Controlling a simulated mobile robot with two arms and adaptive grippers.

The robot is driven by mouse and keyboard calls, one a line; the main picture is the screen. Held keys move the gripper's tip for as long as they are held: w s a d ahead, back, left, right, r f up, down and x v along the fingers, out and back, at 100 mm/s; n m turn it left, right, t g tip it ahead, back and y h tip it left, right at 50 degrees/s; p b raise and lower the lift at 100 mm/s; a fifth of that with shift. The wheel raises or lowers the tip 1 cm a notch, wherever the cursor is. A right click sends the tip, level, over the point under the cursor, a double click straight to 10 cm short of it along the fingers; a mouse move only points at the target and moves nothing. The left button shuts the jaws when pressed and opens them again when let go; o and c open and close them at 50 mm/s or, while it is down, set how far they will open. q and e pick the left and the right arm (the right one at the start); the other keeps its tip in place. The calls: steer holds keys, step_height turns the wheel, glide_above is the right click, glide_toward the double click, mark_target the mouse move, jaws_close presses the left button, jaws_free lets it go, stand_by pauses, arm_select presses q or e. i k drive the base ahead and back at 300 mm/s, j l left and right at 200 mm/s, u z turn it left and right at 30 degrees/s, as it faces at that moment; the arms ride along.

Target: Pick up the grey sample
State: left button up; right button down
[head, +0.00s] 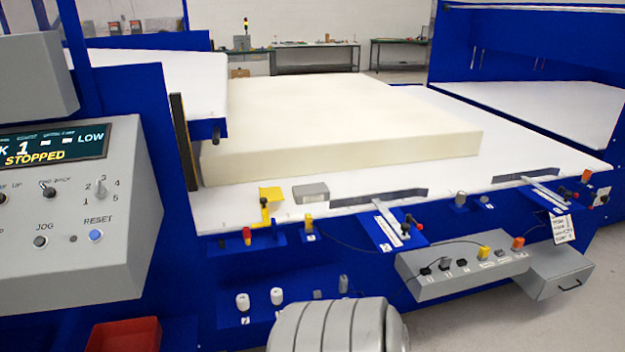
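The grey sample (311,193) is a small grey block lying on the white tabletop near its front edge. It sits in front of the large cream foam slab (320,155) and just right of a yellow piece (270,194). Nothing touches it from above. Neither of my grippers shows in the head view. A grey rounded part at the bottom middle looks like my own arm, and its gripper cannot be made out.
A control panel (75,200) reading STOPPED stands at the left. Small knobs, fittings and a grey button box (463,264) line the blue front edge. A red bin (124,336) is at the lower left. White tabletop (235,211) is bare left of the yellow piece.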

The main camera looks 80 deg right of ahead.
mark_target(307, 193)
steer(key=z, duration=2.55)
steer(key=u, duration=0.65)
steer(key=l+u, duration=0.3)
steer(key=l, duration=0.15)
steer(key=l+u, duration=0.35)
steer(key=k+l+u, duration=0.15)
steer(key=l+u, duration=0.15)
steer(key=l, duration=0.25)
steer(key=k+l+u, duration=0.15)
steer(key=l+u, duration=0.2)
steer(key=l, duration=0.05)
